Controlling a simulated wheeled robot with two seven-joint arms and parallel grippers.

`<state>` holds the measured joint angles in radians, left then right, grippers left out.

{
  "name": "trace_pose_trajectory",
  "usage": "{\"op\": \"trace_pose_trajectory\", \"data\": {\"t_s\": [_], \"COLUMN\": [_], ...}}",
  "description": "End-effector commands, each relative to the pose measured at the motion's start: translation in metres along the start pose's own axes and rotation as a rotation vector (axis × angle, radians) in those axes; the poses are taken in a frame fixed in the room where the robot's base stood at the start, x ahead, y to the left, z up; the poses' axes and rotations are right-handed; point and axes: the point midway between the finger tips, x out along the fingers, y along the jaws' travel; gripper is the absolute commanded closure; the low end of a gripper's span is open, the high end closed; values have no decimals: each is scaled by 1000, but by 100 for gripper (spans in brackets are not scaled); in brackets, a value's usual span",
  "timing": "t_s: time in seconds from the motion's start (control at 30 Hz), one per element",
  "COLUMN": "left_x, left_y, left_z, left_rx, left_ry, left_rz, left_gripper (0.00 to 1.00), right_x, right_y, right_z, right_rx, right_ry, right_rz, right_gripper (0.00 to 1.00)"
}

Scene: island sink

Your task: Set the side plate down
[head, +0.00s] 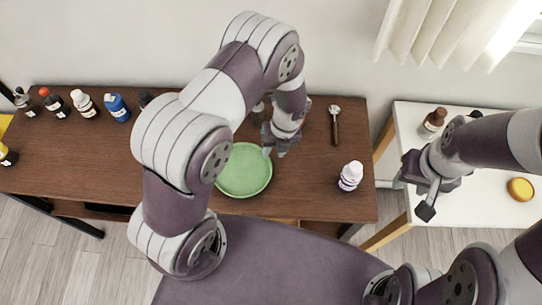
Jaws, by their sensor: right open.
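The side plate (245,172) is green and round and shows over the brown table, right of my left arm's large links. I cannot tell whether it rests on the tabletop or is held just above it. My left gripper (275,153) is at the plate's upper right rim, pointing down. Its fingertips are small here, and I cannot tell whether they are closed on the rim or apart from it. My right gripper (412,199) is open and empty, near the left edge of the white table.
The brown table (300,190) carries several bottles along its back left, a white bottle (350,176) and a wooden-handled tool (335,125) at right. The white table (480,215) holds a brown bottle (433,122) and a yellow round item (520,189). Clear tabletop lies right of the plate.

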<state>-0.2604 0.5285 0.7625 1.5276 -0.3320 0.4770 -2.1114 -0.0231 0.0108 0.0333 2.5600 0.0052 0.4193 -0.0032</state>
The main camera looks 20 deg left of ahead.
Motion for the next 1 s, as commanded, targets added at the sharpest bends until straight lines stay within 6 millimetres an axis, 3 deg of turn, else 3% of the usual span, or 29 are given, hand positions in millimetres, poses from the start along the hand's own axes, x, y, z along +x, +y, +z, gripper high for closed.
{"op": "trace_pose_trajectory", "data": {"t_s": [0.2,0.33,0.4,0.47,0.7,0.8,0.9,1.0], "left_x": [-51,-67,-78,-92,-154,-164,-168,-169], "left_y": [0,1,6,17,87,108,120,124], "left_z": [0,0,0,-2,-31,-47,-58,-62], "left_rx": [-1,-14,-132,-360,-1805,-2265,-2539,-2643], "left_ry": [-1,0,2,6,137,220,282,308], "left_rz": [-1,-1,-15,-41,-185,-212,-222,-223], "left_gripper": [65,65,65,65,65,65,65,65], "right_x": [6,7,7,6,7,7,7,7], "right_y": [0,0,0,0,0,0,0,0], "right_z": [1,1,1,1,1,1,1,1], "right_rx": [0,0,0,0,0,0,0,0], "right_ry": [0,0,0,0,0,0,0,0], "right_rz": [0,0,0,0,0,0,0,0], "right_gripper": [57,57,57,57,57,57,57,57]}}
